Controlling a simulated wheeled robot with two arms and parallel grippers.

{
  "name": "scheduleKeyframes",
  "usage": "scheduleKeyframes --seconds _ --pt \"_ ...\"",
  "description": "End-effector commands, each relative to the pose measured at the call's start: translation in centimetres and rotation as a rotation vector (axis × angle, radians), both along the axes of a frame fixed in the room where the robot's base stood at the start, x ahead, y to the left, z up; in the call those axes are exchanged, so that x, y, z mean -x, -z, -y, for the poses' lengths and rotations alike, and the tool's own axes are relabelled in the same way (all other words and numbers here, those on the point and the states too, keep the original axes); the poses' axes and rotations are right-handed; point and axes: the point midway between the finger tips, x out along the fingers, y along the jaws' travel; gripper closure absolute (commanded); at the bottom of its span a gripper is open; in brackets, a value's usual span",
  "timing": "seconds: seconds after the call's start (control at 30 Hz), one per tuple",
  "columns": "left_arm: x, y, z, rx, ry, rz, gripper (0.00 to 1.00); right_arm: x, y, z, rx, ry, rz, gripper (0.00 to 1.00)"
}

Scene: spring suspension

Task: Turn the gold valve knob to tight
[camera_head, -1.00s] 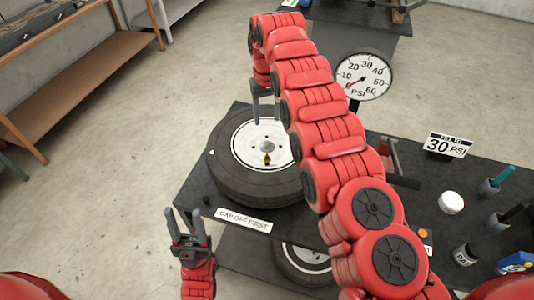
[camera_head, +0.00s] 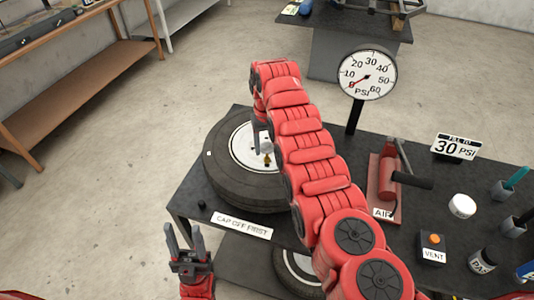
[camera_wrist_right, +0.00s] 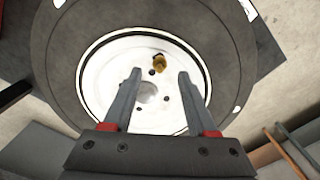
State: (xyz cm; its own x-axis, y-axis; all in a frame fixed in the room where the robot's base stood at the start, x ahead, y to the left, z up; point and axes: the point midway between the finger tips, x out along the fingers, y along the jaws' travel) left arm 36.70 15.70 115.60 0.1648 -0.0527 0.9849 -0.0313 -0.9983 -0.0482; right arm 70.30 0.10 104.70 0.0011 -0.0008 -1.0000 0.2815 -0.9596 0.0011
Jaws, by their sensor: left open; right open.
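The small gold valve knob (camera_head: 267,161) stands up near the hub of the white wheel rim (camera_head: 240,150), inside a black tyre (camera_head: 228,186) lying flat on the dark table. My right gripper (camera_head: 262,150) is over the rim beside the knob, partly hidden by its own arm. In the right wrist view its two fingers (camera_wrist_right: 160,75) are apart and empty, and the gold knob (camera_wrist_right: 159,63) shows between and just past the fingertips. I cannot tell the remaining height gap. My left gripper (camera_head: 185,240) is open and empty, by the table's front left edge.
A pressure gauge (camera_head: 367,76) reads near zero. A "30 PSI" sign (camera_head: 455,147), red air pump (camera_head: 388,175), vent box (camera_head: 432,246), white jar (camera_head: 462,206) and several pots stand at right. A "CAP OFF FIRST" label (camera_head: 241,225) and black cap (camera_head: 202,204) are in front.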

Motion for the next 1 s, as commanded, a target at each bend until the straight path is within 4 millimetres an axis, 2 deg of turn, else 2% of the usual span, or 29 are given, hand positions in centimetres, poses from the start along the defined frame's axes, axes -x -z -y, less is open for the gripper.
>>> scheduleKeyframes --seconds 0.03,0.2,0.57,0.87,1.0 --pt "0.0 -1.1 0.0 0.0 0.0 0.0 0.5 0.3 0.9 0.1 0.003 0.0 -0.01 0.42" --pt "0.0 -0.8 0.0 0.0 0.0 0.0 0.5 0.1 3.2 0.1 0.001 0.001 -0.006 0.42" --pt "0.0 -0.8 0.0 0.0 0.0 0.0 0.5 0.0 3.8 0.0 0.0 0.001 0.001 0.44" --pt "0.0 -0.8 0.0 0.0 0.0 0.0 0.5 0.0 3.8 0.0 0.0 0.001 0.0 0.98" --pt "0.0 -0.8 0.0 0.0 0.0 0.0 0.5 0.0 3.8 0.0 0.0 0.001 0.0 1.0"
